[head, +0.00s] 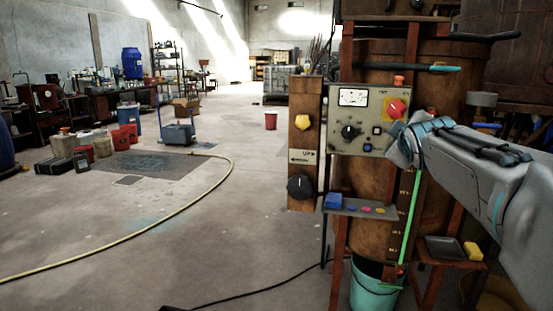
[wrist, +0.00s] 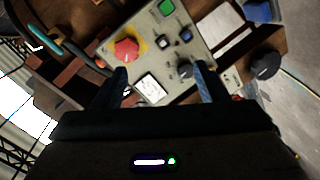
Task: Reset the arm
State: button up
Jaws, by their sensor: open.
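My gripper (wrist: 160,85) shows in the wrist view with its two fingers apart and nothing between them but the control panel behind. In the head view my arm reaches in from the right, and its end is by the right edge of the control panel (head: 368,119). The panel also shows in the wrist view (wrist: 150,50). It carries a red mushroom button (head: 396,108) on a yellow plate, a black knob (head: 350,131) and a white dial meter (head: 352,97). I cannot tell whether my gripper touches the panel.
A wooden vat (head: 375,65) stands behind the panel. A board with a large black knob (head: 300,186) is at its left. A small shelf (head: 362,208) and a teal bucket (head: 375,288) are below. A hose (head: 215,185) crosses the open floor at left.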

jog(key=s+a+f+m+g+y+p, duration=0.1)
jog(key=s+a+f+m+g+p, duration=0.2)
jog(key=s, duration=0.6)
jog(key=s+a+f+m+g+y+p, duration=0.1)
jog(key=s+a+f+m+g+p, duration=0.2)
jog(key=s+a+p, duration=0.4)
jog(key=s+a+f+m+g+y+p, duration=0.2)
jog(key=s+a+f+g+p, duration=0.2)
jog(key=s+p, duration=0.4)
jog(key=s+a+g, duration=0.1)
jog(key=s+g, duration=0.1)
jog(key=s, duration=0.2)
jog(key=shift+a+f+m, duration=0.2)
jog(key=shift+m, duration=0.2)
